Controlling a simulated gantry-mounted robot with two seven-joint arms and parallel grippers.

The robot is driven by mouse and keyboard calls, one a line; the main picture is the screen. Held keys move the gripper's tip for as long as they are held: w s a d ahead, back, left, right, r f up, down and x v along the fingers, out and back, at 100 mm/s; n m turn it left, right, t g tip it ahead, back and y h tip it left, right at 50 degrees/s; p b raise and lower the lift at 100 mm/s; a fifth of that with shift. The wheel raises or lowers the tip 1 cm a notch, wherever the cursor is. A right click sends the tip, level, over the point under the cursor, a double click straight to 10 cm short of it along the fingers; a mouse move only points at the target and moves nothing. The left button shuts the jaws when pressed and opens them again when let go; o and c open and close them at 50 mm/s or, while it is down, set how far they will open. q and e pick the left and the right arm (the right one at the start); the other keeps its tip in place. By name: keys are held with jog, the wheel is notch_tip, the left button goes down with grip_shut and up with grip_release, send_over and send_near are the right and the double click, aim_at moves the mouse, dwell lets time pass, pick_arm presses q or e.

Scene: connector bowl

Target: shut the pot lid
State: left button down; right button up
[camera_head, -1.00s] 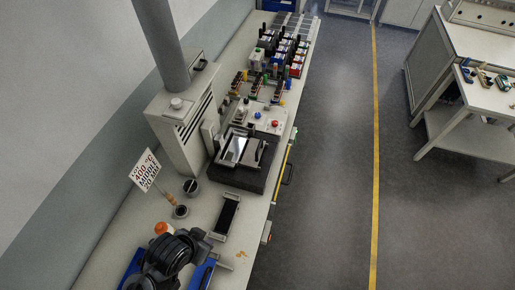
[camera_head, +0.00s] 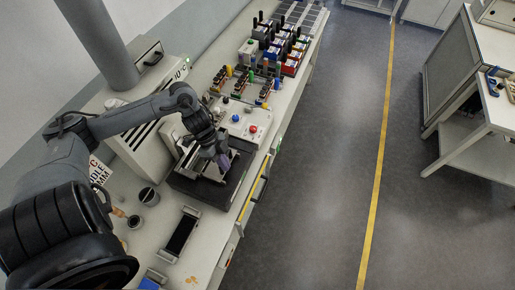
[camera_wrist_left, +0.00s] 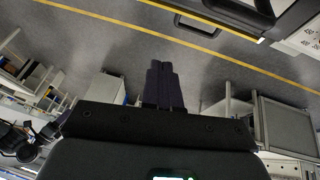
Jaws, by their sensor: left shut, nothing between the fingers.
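The pot is a low dark box (camera_head: 232,188) on the bench, with a shiny metal area on its top, beside a tall pale machine. My left arm crosses over it and hides much of the top, so I cannot tell how the lid stands. My left gripper (camera_head: 223,163) is over the right part of the pot's top; contact is unclear. In the left wrist view its fingers (camera_wrist_left: 165,85) are together with nothing between them. A dark-framed part (camera_wrist_left: 232,12) shows at the top of that view. My right gripper is not in view.
A pale box with blue and red knobs (camera_head: 241,125) stands just behind the pot. Several colored connectors (camera_head: 275,50) stand farther back. The floor right of the bench is clear.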

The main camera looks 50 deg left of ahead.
pick_arm(q)
notch_tip(320, 180, up, 3)
jog(key=y+b, duration=0.1)
jog(key=y, duration=0.1)
send_over(227, 154)
jog(key=d, duration=0.2)
notch_tip(227, 154, down, 10)
jog(key=t+p, duration=0.1)
jog(key=shift+s+a+r+m, duration=0.25)
jog(key=shift+s+m, duration=0.05)
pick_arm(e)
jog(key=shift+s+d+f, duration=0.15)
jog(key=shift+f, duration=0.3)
